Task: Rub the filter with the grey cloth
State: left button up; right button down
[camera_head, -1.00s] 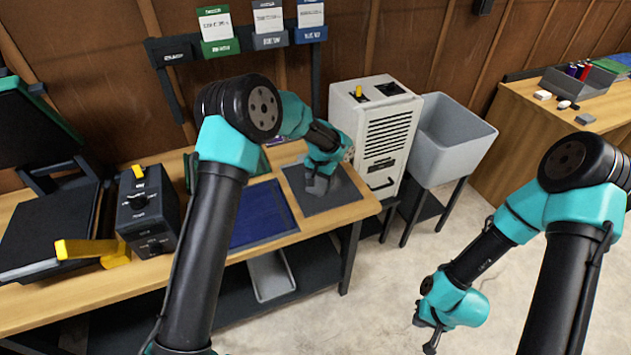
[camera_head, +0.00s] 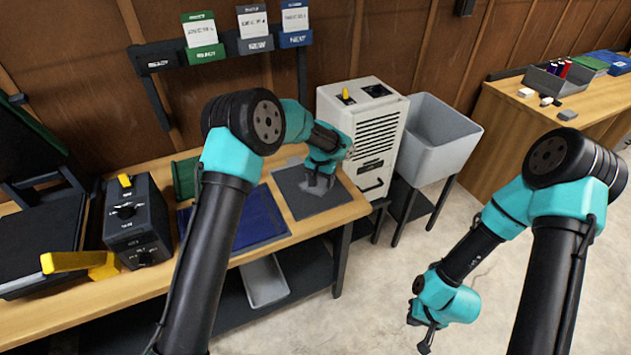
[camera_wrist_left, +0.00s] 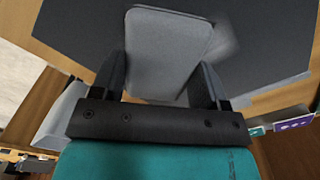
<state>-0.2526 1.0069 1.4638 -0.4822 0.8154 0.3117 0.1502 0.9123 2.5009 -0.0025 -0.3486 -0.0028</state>
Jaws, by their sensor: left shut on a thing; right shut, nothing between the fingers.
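My left gripper (camera_head: 318,182) is shut on a grey cloth (camera_wrist_left: 165,50), a flat light-grey pad with rounded corners between its fingers in the left wrist view. It is low over a flat dark grey square (camera_head: 318,204) at the right end of the bench. The square also fills the background of the left wrist view (camera_wrist_left: 275,40). I cannot tell whether the square is the filter or a mat, or whether the cloth touches it. A faint pale patch shows beside the cloth. My right gripper (camera_head: 426,340) is shut and empty over the floor.
A blue panel (camera_head: 255,218) lies left of the square on the wooden bench. A black box (camera_head: 138,220) with a yellow switch stands further left. A white unit (camera_head: 365,130) and a grey basin (camera_head: 440,140) stand right of the bench. A side table (camera_head: 600,112) holds small items.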

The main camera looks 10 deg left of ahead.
pick_arm(q)
jog(key=shift+d+f, duration=0.15)
jog(key=shift+d, duration=0.1)
jog(key=shift+w+d, duration=0.5)
jog(key=shift+d, duration=0.25)
jog(key=shift+w+d, duration=0.5)
jog(key=shift+d, duration=0.25)
jog(key=shift+r, duration=0.25)
jog(key=shift+a, duration=0.1)
jog(key=shift+s+a, duration=0.2)
jog(key=shift+a, duration=0.15)
jog(key=shift+s+a+f, duration=0.1)
jog(key=shift+s+a, duration=0.25)
jog(key=shift+a, duration=0.2)
jog(key=shift+s+a, duration=0.35)
jog(key=shift+a, duration=0.2)
jog(key=shift+s+a, duration=0.1)
